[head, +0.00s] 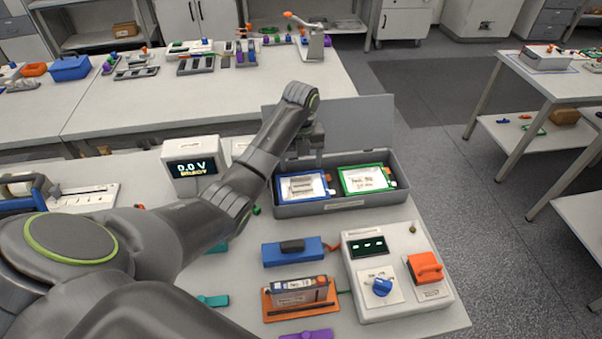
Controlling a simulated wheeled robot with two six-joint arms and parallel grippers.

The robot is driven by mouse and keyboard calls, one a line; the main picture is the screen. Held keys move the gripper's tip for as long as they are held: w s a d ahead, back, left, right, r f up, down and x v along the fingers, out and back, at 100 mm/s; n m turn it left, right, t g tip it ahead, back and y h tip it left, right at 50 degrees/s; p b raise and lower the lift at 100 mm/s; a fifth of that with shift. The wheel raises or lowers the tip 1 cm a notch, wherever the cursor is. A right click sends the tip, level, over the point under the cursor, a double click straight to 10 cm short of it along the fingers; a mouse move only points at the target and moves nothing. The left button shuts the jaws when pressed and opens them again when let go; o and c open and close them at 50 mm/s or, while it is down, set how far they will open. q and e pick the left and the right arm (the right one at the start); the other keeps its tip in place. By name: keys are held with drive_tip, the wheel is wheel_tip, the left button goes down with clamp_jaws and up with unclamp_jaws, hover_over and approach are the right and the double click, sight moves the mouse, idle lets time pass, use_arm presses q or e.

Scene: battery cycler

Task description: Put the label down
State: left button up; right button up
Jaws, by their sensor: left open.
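My left arm reaches from the left over the white table. My left gripper (306,160) is open and points down over the back left part of an open grey case (335,205). In the case lie a blue-edged pouch (290,190) and a green-edged pouch (367,179), side by side. A white label with dark print (304,187) lies on the blue-edged pouch, just below the gripper. Whether the fingertips touch it I cannot tell. The green-edged pouch also has a white face with writing. My right gripper is out of view.
A display reading 0.0 V (192,168) stands left of the case. In front are a blue block (293,251), a battery in an orange holder (299,293) and a white control box (394,270) with a blue knob and orange switch. The case lid stands open behind.

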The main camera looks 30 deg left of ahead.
sight(301, 176)
use_arm(q)
wheel_tip(301, 176, up, 2)
drive_tip(key=shift+r, duration=0.2)
wheel_tip(301, 176, up, 4)
drive_tip(key=p, duration=0.4)
drive_tip(key=shift+r, duration=0.25)
drive_tip(key=shift+f, duration=0.1)
